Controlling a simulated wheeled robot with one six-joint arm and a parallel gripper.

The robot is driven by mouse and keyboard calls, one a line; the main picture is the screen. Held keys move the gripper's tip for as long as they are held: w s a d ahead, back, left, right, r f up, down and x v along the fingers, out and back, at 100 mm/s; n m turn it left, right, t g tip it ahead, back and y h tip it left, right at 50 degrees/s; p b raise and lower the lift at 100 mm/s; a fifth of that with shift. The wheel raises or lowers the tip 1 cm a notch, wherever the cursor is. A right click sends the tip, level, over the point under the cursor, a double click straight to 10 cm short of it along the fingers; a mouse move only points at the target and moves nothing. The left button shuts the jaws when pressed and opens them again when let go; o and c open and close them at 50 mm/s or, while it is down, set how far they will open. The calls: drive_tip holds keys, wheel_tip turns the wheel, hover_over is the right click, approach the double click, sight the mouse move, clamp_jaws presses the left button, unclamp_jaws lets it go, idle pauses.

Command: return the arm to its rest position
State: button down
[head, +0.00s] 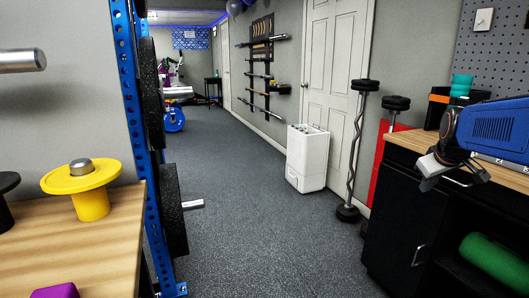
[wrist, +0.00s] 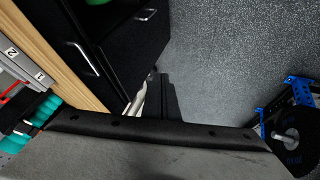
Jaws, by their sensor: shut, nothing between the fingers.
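My gripper (head: 440,172) is at the right of the head view, at the end of my blue and dark arm. It is shut and holds nothing. It hangs in the air in front of the black cabinet (head: 396,215) with the wooden top. In the wrist view a dark bar of my gripper crosses the lower part, and what lies right behind it is hidden.
A blue rack post (head: 128,120) with black plates stands left of the aisle. A wooden surface (head: 112,232) at the left bears a yellow piece (head: 92,203). A white bin (head: 306,160) and a curl bar (head: 355,150) stand by the door. The floor (head: 250,215) between is clear.

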drive_tip(key=s+a+f+m+g+y, duration=0.1)
drive_tip(key=s+a+f, duration=0.6)
drive_tip(key=s+a, duration=0.3)
drive_tip(key=s+a+f+m+y, duration=0.1)
drive_tip(key=s+a+f, duration=0.5)
drive_tip(key=s+a, duration=0.4)
drive_tip(key=s, duration=0.6)
drive_tip(key=shift+a+f+g+y, duration=0.3)
drive_tip(key=shift+f+g, duration=0.05)
drive_tip(key=shift+g, duration=0.05)
